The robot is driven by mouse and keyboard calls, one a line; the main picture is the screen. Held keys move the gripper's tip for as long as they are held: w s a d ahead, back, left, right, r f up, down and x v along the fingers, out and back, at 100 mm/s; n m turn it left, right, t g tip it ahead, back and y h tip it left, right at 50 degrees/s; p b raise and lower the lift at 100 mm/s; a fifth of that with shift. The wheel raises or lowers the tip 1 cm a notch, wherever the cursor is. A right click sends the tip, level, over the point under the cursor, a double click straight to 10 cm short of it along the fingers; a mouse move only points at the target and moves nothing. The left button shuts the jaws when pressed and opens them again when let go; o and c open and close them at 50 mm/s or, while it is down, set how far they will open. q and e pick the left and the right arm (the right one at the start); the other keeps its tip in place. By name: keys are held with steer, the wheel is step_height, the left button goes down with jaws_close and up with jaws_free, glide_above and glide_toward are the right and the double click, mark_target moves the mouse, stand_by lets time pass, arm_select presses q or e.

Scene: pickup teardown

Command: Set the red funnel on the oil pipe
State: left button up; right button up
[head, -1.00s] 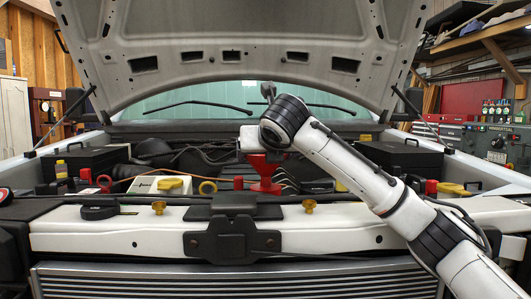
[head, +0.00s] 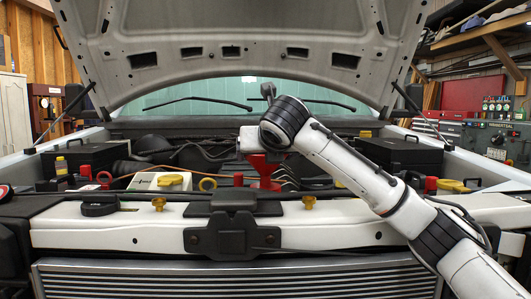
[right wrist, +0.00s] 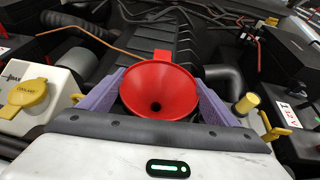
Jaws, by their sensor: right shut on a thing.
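The red funnel (head: 264,168) is above the middle of the engine bay, wide mouth up, below the end of my right arm. In the right wrist view, the funnel (right wrist: 158,88) sits between the two purple fingers of my right gripper (right wrist: 160,80), one on each side of its cone. The gripper is shut on it. I look down into the mouth and see the dark hole of its spout. The oil pipe cannot be made out; the area under the funnel is hidden, so I cannot tell whether the spout touches anything. My left gripper is not in view.
A white coolant tank with a yellow cap (right wrist: 28,93) is left of the funnel. A yellow-topped part (right wrist: 246,104) and a black battery box (right wrist: 296,108) are to its right. The raised hood (head: 235,45) hangs above, and the front crossmember (head: 340,228) lies in front.

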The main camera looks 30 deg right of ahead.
steer(key=shift+f, duration=0.6)
steer(key=o, duration=1)
steer(key=v, duration=1)
steer(key=shift+s, duration=0.15)
